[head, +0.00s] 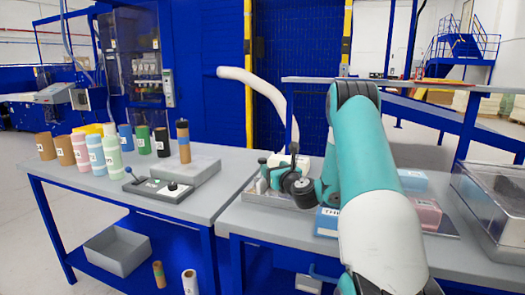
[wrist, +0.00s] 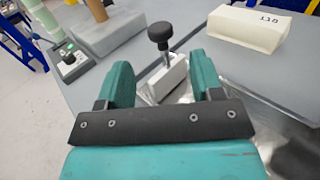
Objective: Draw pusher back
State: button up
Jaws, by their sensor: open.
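What looks like the pusher, a pale block (wrist: 166,80) with an upright rod and a round black knob (wrist: 160,33), shows in the wrist view. My gripper (wrist: 160,78) is open, with one teal finger on each side of the block. Gaps seem to remain between the fingers and the block; contact at their hidden inner faces cannot be told. The knob stands beyond the fingertips. In the head view my gripper (head: 276,180) is at the metal fixture (head: 252,197) on the right table, and my arm partly hides it.
A white labelled foam block (wrist: 250,27) lies right of the pusher. Blue and pink blocks (head: 424,210) and a clear-sided box (head: 492,190) stand further right. The left table holds a control box (head: 158,190), a grey slab (head: 190,172) and several coloured rolls (head: 97,155).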

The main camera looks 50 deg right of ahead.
aim_at(264, 161)
jog(key=p+x, duration=0.3)
jog(key=x, duration=0.6)
jog(key=shift+w+p, duration=0.2)
jog(key=shift+p, duration=0.2)
